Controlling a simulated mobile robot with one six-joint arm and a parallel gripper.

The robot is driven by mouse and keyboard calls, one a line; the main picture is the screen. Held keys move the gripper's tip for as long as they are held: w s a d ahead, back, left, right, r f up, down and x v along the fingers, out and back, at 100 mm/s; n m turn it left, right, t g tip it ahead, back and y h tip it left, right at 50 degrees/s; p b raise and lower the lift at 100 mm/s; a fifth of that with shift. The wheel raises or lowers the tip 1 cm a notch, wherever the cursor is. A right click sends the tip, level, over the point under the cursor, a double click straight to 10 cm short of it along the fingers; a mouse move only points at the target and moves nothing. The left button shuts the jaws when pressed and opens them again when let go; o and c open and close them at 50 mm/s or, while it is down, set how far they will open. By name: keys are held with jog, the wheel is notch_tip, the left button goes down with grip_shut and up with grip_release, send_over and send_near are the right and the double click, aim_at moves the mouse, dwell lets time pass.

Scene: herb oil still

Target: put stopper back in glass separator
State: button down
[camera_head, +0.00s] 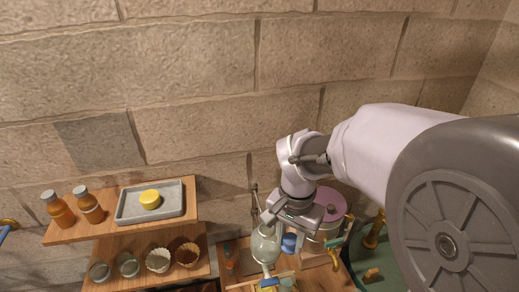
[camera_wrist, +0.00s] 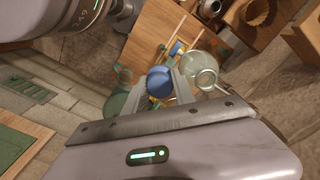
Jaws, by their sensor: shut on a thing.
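The blue stopper (camera_head: 289,242) is in my gripper, just right of the glass separator in the head view. The stopper (camera_wrist: 159,82) also shows in the wrist view as a round blue cap at the fingertips. My gripper (camera_wrist: 170,87) is shut on it. The clear, round glass separator (camera_head: 264,246) stands below my wrist. In the wrist view the separator (camera_wrist: 203,66) is right of the stopper, its round mouth seen from above and empty. The stopper appears apart from the mouth. The stopper's lower part is hidden.
A pink-lidded pot (camera_head: 329,205) stands close right of my gripper. A wooden shelf (camera_head: 109,229) at left holds two amber bottles (camera_head: 73,208) and a grey tray (camera_head: 126,209) with a yellow disc (camera_head: 150,199). Small bowls (camera_head: 158,260) stand on the lower shelf. A stone wall is behind.

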jog(key=w+a, duration=0.1)
jog(key=w, duration=0.2)
jog(key=w+a+p, duration=0.1)
jog(key=w+a, duration=0.1)
jog(key=w, duration=0.1)
jog(key=w+a+f+p, duration=0.1)
jog(key=w, duration=0.2)
jog(key=shift+w+a, duration=0.1)
jog(key=shift+a, duration=0.1)
jog(key=shift+w+a+f+p, duration=0.1)
jog(key=shift+w+f+p, duration=0.05)
jog(key=shift+f, duration=0.8)
jog(key=shift+w+a+f+p, duration=0.1)
jog(key=shift+w+f+p, duration=0.05)
jog(key=shift+f, duration=0.85)
jog(key=c, duration=1)
grip_release()
jog(key=shift+c, duration=0.2)
